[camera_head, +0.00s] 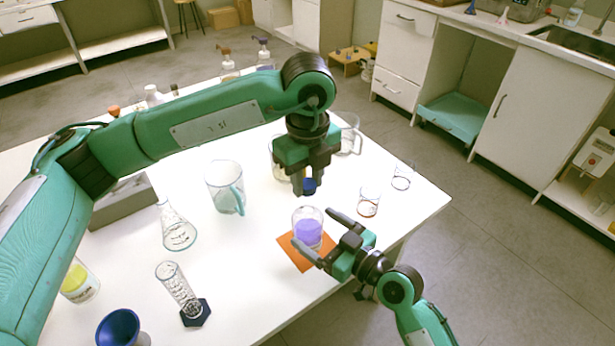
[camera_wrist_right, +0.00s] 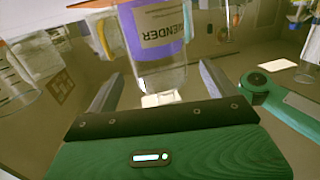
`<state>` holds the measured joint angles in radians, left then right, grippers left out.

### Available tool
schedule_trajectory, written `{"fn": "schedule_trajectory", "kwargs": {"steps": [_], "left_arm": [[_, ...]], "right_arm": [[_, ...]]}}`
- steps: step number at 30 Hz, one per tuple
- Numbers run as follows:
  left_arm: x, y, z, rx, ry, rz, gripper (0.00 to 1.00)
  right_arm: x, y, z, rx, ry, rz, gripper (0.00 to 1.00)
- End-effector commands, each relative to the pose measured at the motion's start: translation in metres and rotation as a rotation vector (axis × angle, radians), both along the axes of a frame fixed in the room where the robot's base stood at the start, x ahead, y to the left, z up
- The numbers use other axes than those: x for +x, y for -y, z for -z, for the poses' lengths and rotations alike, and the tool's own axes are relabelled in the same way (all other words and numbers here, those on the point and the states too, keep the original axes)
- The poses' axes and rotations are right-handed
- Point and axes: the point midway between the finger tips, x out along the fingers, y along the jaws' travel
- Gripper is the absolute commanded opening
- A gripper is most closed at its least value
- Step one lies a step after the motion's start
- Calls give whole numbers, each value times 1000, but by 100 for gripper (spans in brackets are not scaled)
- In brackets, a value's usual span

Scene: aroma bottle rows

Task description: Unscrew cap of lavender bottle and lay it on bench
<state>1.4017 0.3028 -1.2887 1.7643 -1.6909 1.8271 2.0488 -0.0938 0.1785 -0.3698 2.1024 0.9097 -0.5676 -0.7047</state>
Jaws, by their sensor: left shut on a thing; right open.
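The lavender bottle (camera_head: 307,232), clear glass with a purple label, stands upright on an orange mat (camera_head: 292,257) near the bench's front edge. Its top shows no cap. In the right wrist view the bottle (camera_wrist_right: 150,40) appears upside down, its label partly readable as "ENDER". My left gripper (camera_head: 308,182) points down above and behind the bottle, shut on a dark blue cap (camera_head: 311,187). The cap is in the air, apart from the bottle. My right gripper (camera_head: 312,228) is open, with one finger on each side of the bottle; contact cannot be told.
A glass pitcher (camera_head: 225,188), a flask (camera_head: 178,235) and a cylinder on a dark base (camera_head: 195,312) stand to the left. Small beakers (camera_head: 369,203) stand to the right. A blue funnel (camera_head: 118,328) is at front left. Bare white bench (camera_head: 255,215) lies left of the bottle.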

Motion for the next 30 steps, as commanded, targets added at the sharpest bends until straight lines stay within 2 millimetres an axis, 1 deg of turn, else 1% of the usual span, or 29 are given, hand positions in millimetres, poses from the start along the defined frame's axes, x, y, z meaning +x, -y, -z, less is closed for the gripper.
{"fn": "schedule_trajectory", "kwargs": {"steps": [1,9,15,21,30], "left_arm": [[0,0,2,0,0,0,2],[0,0,9,0,0,0,2],[0,0,13,0,0,0,2],[0,0,15,0,0,0,2],[0,0,15,0,0,0,2]], "right_arm": [[-7,7,2,-5,-1,-1,88],[-39,42,0,-3,-1,-1,88],[-57,61,-2,-2,-2,-1,88],[-66,71,-4,-1,-1,-1,88],[-68,73,-5,0,-1,-1,88]]}}
